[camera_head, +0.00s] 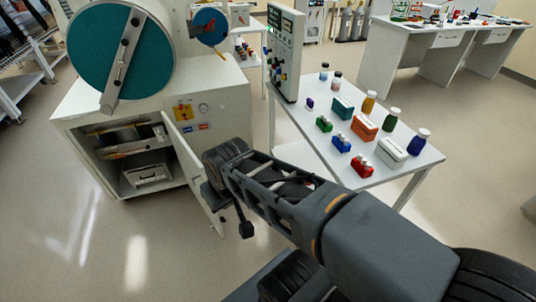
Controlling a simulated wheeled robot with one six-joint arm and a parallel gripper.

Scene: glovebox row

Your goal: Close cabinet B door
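A white cabinet (222,92) stands at the left under a machine with a large round teal door. Its front is open and shows shelves with items inside. The cabinet door (188,172) is swung out towards me, standing well away from the opening. I cannot read a letter B on it. My gripper (229,212) is at the right side of the door, near its free edge. One dark finger hangs down in front of the floor. Whether it touches the door I cannot tell. My wrist hides part of the door and gripper, and I see nothing held.
A white table (425,158) with bottles, small coloured boxes and a tall control panel (284,55) stands right of my arm. A long white bench (385,45) is at the back right. The floor (110,240) left and in front of the cabinet is clear.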

